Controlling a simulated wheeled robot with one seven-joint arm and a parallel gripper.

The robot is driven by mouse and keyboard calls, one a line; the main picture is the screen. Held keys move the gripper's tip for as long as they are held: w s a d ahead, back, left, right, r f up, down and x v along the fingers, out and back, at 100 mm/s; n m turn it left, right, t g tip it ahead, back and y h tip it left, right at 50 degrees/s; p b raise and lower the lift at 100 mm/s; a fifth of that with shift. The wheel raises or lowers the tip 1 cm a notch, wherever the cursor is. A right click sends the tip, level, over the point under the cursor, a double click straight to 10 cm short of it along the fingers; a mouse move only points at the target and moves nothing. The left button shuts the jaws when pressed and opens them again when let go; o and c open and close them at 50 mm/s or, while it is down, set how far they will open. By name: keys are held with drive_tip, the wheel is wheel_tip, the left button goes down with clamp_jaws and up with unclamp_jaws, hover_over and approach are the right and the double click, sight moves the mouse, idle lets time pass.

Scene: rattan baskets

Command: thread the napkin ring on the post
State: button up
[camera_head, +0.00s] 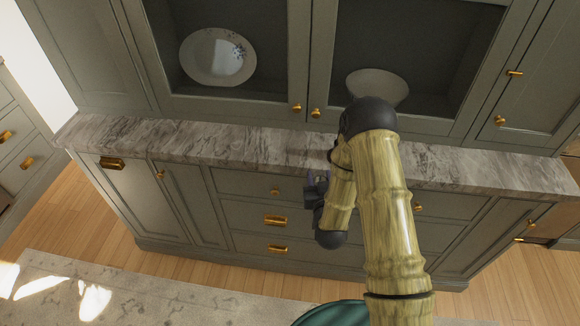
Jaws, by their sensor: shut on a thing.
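My gripper (313,187) is small and dark in the head view. It is near the front edge of the marble counter, left of my bamboo-patterned arm. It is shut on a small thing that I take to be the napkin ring. Only a faint purplish bit shows at the fingers, and its shape is too small to make out. I cannot see the post in this view. My arm covers part of the counter to the right of the gripper.
The marble counter (220,140) runs across the view and looks bare where visible. Behind it, glass-fronted cabinets hold a patterned plate (215,58) and a white bowl (378,84). Drawers with brass handles are below. A pale rug (150,295) lies on the wood floor.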

drive_tip(key=s+d+f+h, duration=0.1)
drive_tip(key=d+f, duration=0.2)
drive_tip(key=d, duration=0.5)
drive_tip(key=s+d+f+m+h, duration=0.1)
drive_tip(key=d+f, duration=0.3)
drive_tip(key=d, duration=0.5)
drive_tip(key=shift+s+d+m, duration=0.2)
drive_tip(key=shift+s+m, duration=0.1)
drive_tip(key=shift+s, duration=0.45)
